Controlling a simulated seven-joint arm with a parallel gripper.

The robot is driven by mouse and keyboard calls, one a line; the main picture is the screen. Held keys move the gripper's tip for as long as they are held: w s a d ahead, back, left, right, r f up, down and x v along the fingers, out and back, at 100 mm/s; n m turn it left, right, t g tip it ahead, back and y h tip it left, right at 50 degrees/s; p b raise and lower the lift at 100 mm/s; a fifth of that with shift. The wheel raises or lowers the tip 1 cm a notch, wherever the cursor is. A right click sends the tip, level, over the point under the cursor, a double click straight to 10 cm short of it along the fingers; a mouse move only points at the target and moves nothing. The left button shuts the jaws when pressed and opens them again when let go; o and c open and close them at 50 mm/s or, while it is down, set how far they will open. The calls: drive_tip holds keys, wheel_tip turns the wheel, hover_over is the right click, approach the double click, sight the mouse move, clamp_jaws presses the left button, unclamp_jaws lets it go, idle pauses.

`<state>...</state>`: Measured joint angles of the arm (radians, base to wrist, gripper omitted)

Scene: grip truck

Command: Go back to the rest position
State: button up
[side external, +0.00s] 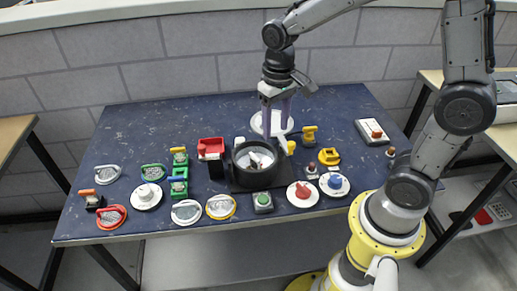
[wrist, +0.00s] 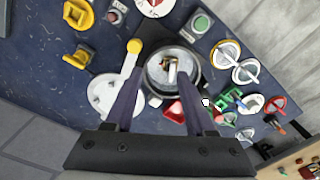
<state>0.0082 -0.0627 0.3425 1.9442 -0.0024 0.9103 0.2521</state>
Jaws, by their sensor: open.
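My gripper (side external: 278,120) is above the blue table, just behind and a little right of a black round pot (side external: 240,176). Its two purple fingers point down and stand apart, with nothing visible between them in the side view. In the wrist view the open fingers (wrist: 166,84) frame the pot (wrist: 150,82), which lies beyond them. A small pale and brownish object (wrist: 171,70) lies inside the pot. A white round plate (side external: 258,122) is on the table behind the fingers, partly hidden by them.
Several coloured handles, discs and buttons crowd the table (side external: 130,130) front and left. The table's back left is clear.

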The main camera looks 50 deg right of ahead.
wheel_tip(320, 180, up, 6)
drive_tip(key=s+t, duration=0.2)
drive_tip(key=s+r+n+t, duration=0.3)
drive_tip(key=s, duration=1)
drive_tip(key=shift+s+a+t, duration=0.15)
drive_tip(key=shift+t, duration=0.15)
